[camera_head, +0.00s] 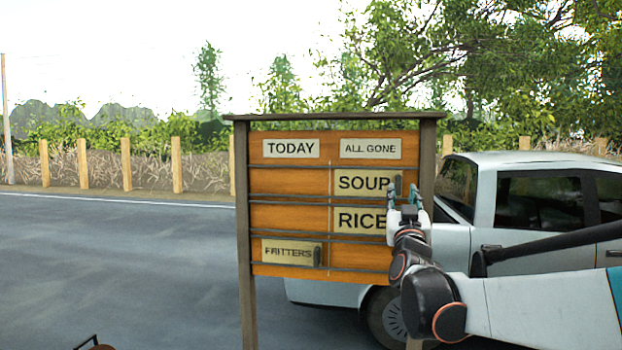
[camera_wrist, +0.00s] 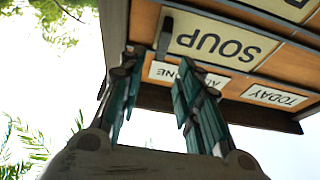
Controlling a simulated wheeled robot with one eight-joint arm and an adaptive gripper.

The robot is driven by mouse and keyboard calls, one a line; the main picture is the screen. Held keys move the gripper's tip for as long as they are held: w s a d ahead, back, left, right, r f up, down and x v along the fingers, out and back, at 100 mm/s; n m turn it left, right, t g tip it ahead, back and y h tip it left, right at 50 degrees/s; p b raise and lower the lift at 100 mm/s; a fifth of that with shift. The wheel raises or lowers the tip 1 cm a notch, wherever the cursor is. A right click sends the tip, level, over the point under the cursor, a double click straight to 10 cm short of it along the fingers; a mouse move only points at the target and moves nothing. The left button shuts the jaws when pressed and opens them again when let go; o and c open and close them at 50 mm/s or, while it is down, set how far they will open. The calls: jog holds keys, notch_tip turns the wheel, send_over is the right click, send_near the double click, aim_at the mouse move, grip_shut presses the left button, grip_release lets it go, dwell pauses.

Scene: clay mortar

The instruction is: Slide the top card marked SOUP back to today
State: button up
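The SOUP card (camera_head: 362,184) is in the top row of the orange board, in the right column under ALL GONE. Its dark upright handle (camera_head: 398,185) is at its right end. In the wrist view the SOUP card (camera_wrist: 222,42) shows upside down, with its handle (camera_wrist: 165,36) at the left. My gripper (camera_head: 403,190) is in front of that handle. In the wrist view my gripper (camera_wrist: 160,64) has its fingers apart, and the handle appears in line with the gap between them. I cannot tell whether the fingertips reach around it.
The TODAY label (camera_head: 291,148) heads the left column, whose top slot (camera_head: 290,181) is empty. The RICE card (camera_head: 358,220) is below SOUP, partly hidden by my gripper. The FRITTERS card (camera_head: 286,252) is lower left. Dark rails separate the rows. A pickup (camera_head: 520,195) stands behind.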

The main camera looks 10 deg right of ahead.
aim_at(399, 181)
jog(key=p+x, duration=0.1)
jog(key=x, duration=0.7)
jog(key=shift+a, duration=0.1)
grip_shut()
